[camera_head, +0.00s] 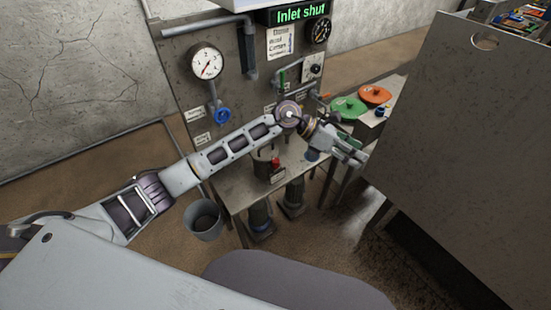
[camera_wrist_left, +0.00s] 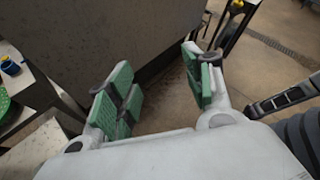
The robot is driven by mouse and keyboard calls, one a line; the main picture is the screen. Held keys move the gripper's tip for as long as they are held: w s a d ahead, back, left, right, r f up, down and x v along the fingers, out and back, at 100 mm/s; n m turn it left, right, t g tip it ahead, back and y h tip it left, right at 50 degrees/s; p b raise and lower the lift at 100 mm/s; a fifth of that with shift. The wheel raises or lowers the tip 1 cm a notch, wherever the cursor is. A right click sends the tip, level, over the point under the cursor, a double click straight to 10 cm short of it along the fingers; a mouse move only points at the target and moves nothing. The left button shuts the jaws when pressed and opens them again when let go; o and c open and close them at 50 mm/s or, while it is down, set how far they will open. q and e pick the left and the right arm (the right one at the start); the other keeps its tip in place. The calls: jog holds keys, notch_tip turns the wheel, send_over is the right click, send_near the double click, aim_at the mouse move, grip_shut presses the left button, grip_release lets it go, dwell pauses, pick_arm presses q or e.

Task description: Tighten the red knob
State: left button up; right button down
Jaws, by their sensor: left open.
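The red knob (camera_head: 276,163) is small and sits low at the metal bench (camera_head: 240,190), just below my left forearm in the head view. My left gripper (camera_head: 356,154) is to the right of the knob, past the bench's right part, and apart from it. In the left wrist view the two green-padded fingers of this gripper (camera_wrist_left: 160,88) are spread wide with nothing between them. The red knob does not show in the left wrist view. My right gripper is in neither view.
A panel with a white gauge (camera_head: 207,63), a blue valve wheel (camera_head: 222,115) and an "Inlet shut" display (camera_head: 301,13) stands behind the bench. Green (camera_head: 347,107) and orange (camera_head: 375,95) discs lie at right. A large grey cabinet (camera_head: 460,120) blocks the right. A bucket (camera_head: 204,220) stands left.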

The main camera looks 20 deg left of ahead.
pick_arm(q)
jog(key=w+a+f+m+y, duration=0.1)
jog(key=w+a+f+y, duration=0.15)
jog(key=a, duration=0.25)
jog(key=w+a+f+m+y, duration=0.1)
jog(key=a+f+y, duration=0.2)
jog(key=a+y, duration=0.15)
jog(key=y, duration=0.6)
send_over(275, 160)
jog(key=shift+g, duration=0.4)
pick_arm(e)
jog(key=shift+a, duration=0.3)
pick_arm(q)
jog(key=shift+d, duration=0.1)
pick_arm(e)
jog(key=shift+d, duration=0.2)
pick_arm(q)
jog(key=shift+f, duration=0.1)
notch_tip(275, 160, down, 14)
jog(key=p, duration=0.2)
jog(key=shift+r+p, duration=0.25)
jog(key=shift+p, duration=0.1)
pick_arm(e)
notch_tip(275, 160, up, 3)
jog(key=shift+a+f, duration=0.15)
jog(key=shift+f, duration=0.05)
